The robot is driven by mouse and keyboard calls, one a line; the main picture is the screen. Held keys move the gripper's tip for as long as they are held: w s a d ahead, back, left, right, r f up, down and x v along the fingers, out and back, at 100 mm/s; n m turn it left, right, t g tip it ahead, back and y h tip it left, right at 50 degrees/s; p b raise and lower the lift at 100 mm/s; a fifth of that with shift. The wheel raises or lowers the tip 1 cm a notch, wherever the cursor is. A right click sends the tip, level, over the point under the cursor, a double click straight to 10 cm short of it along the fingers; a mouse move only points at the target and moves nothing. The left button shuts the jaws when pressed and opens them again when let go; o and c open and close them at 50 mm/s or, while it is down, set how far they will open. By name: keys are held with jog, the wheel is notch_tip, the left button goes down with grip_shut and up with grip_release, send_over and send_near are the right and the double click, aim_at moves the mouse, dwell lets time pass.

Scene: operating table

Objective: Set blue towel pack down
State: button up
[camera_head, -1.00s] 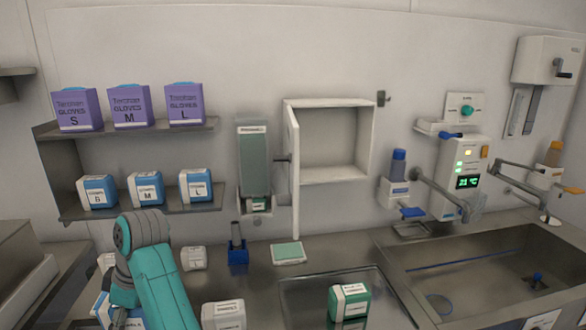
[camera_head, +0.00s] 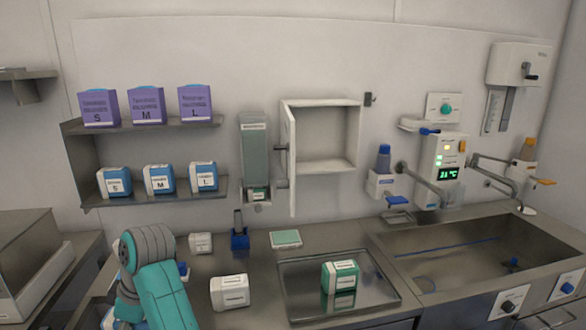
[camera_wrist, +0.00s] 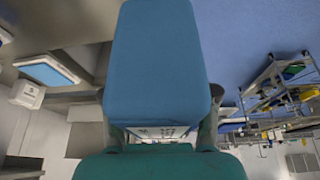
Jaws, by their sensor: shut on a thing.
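The blue towel pack (camera_wrist: 160,60) fills the upper middle of the wrist view, with a white printed label on its near end. My gripper (camera_wrist: 160,115) is shut on it, with one dark finger on each side. The teal part below the pack is my own gripper body. In the head view my teal arm stands at the lower left, and the gripper and held pack are mostly hidden there. I cannot tell whether the pack touches any surface.
The counter holds a metal tray (camera_head: 300,306) with a green-and-white pack (camera_head: 341,276), a white pack (camera_head: 231,292), a smaller white pack (camera_head: 201,243) and a flat green-topped pack (camera_head: 285,239). Shelves with blue boxes (camera_head: 159,179) and purple glove boxes (camera_head: 146,105) hang behind. A sink (camera_head: 480,250) is at right.

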jog(key=s+d+f+m+t+h, duration=0.1)
jog(key=d+f+m, duration=0.5)
jog(key=d+f, duration=0.6)
jog(key=s+d+f+m+t+h, duration=0.1)
jog(key=d+f+m, duration=0.5)
jog(key=d+f, duration=0.7)
jog(key=s+d+f+m+t+h, duration=0.1)
jog(key=d+f+m, duration=0.6)
jog(key=d, duration=2)
notch_tip(320, 180, down, 5)
jog(key=shift+d+f+t+h, duration=0.2)
jog(key=shift+d+t+h, duration=0.2)
jog(key=shift+t+h, duration=0.5)
jog(key=shift+a, duration=0.15)
